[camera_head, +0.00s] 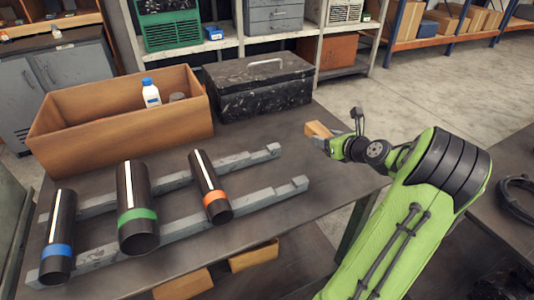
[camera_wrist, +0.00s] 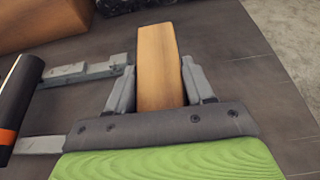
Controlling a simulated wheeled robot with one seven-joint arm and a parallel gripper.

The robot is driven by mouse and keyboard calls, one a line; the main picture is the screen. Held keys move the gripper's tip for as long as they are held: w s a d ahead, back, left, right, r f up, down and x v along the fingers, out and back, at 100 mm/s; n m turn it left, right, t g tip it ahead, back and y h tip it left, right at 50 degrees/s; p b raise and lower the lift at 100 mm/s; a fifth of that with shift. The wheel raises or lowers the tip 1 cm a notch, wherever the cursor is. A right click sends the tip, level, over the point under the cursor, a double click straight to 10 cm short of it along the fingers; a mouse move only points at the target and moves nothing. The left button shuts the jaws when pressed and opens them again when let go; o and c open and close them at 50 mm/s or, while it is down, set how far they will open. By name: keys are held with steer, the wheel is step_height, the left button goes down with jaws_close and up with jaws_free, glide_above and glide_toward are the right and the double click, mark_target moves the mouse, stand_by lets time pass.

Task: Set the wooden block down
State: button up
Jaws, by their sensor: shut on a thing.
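The wooden block (camera_head: 317,130) is in my gripper (camera_head: 330,144) over the right part of the table in the head view. In the wrist view the light brown block (camera_wrist: 157,62) stands out between the two grey fingers of my gripper (camera_wrist: 158,92), which are shut on its sides. Its near end is hidden behind the gripper's palm. From these views I cannot tell whether the block touches the dark table (camera_head: 262,221) or is held just above it.
Three dark pipes with blue (camera_head: 57,250), green (camera_head: 137,216) and orange (camera_head: 216,196) bands lie across two grey rails (camera_head: 270,195). A wooden box (camera_head: 120,150) holding a white bottle (camera_head: 151,93) and a black toolbox (camera_head: 258,90) stand behind. The table around the block is clear.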

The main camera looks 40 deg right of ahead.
mark_target(320, 171)
step_height(320, 171, down, 10)
steer(key=b, duration=0.4)
steer(key=shift+f+b, duration=0.1)
steer(key=shift+b, duration=0.3)
steer(key=o, duration=1.1)
